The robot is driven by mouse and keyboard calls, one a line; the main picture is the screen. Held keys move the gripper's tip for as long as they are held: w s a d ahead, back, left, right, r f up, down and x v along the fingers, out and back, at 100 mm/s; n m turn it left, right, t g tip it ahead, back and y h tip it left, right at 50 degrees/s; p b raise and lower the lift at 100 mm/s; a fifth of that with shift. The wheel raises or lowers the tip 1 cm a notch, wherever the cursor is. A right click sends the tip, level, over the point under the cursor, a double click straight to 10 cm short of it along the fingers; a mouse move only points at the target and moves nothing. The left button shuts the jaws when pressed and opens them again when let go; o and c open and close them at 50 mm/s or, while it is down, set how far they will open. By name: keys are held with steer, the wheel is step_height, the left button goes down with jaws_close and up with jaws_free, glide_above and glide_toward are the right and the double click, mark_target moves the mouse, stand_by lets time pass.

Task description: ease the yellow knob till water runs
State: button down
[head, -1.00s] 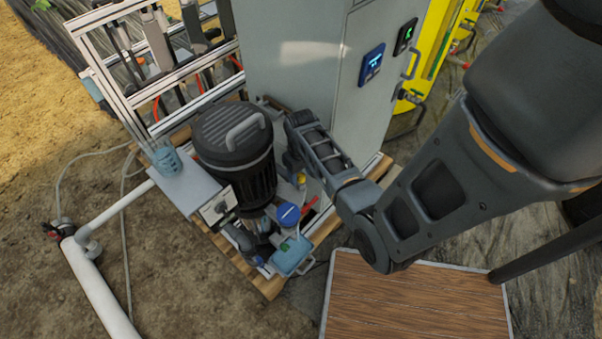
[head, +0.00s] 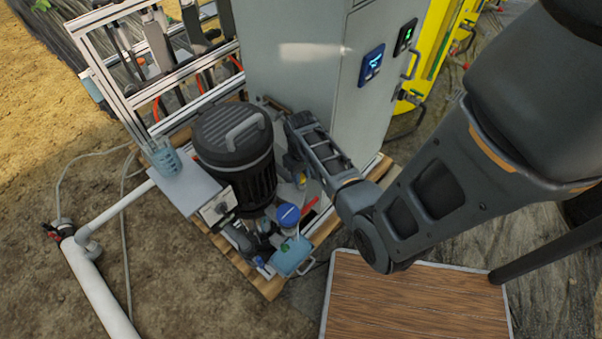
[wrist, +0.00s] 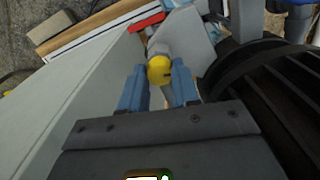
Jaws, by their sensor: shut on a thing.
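The yellow knob (wrist: 160,70) shows in the wrist view between the two blue fingers of my gripper (wrist: 160,88), which is shut on it. The knob sits at the end of a grey fitting, with a red handle (wrist: 147,22) beyond it. No running water can be made out.
The black canister (head: 235,145) stands close on one side of my gripper and the grey cabinet (head: 290,75) on the other, leaving a narrow gap. A blue-capped container (head: 288,214) and a beaker (head: 163,158) stand nearby on the skid.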

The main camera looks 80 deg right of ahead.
steer(key=shift+r+n+p, duration=0.15)
steer(key=shift+n+p, duration=0.3)
steer(key=shift+n, duration=0.15)
steer(key=shift+n+p, duration=0.3)
steer(key=shift+n, duration=0.7)
steer(key=c, duration=0.8)
jaws_free()
steer(key=shift+r, duration=3.75)
